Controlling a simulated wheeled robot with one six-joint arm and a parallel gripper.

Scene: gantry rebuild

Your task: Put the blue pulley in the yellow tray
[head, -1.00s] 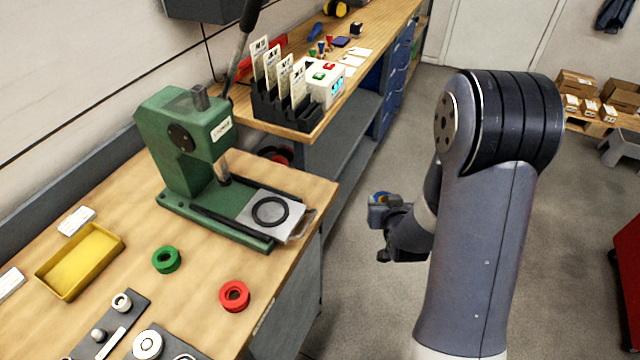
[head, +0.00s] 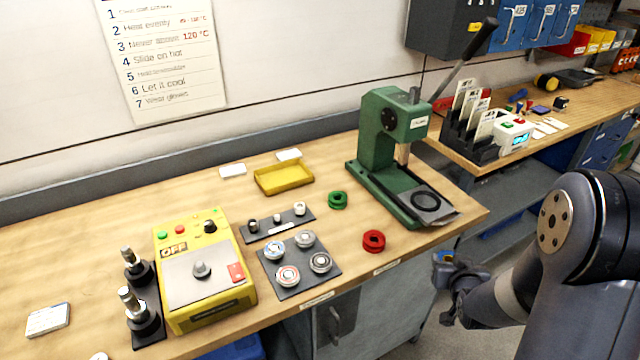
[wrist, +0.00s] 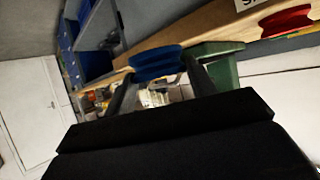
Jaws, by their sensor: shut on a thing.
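The blue pulley (head: 443,257) is in my gripper (head: 452,272), low off the front edge of the bench at the right in the head view. In the wrist view the blue pulley (wrist: 155,62) sits between the two fingertips (wrist: 160,74), which are shut on it. My fingers partly hide it in the head view. The yellow tray (head: 288,188) lies on the bench near the wall, well to the left of my gripper. Its visible floor is empty.
A green pulley (head: 338,200) and a red pulley (head: 374,240) lie on the bench between tray and gripper. A tall green press (head: 378,150) with a raised lever stands right of the tray. A bearing mat (head: 290,291), a small-parts strip (head: 262,235) and a yellow heater (head: 190,310) are in front.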

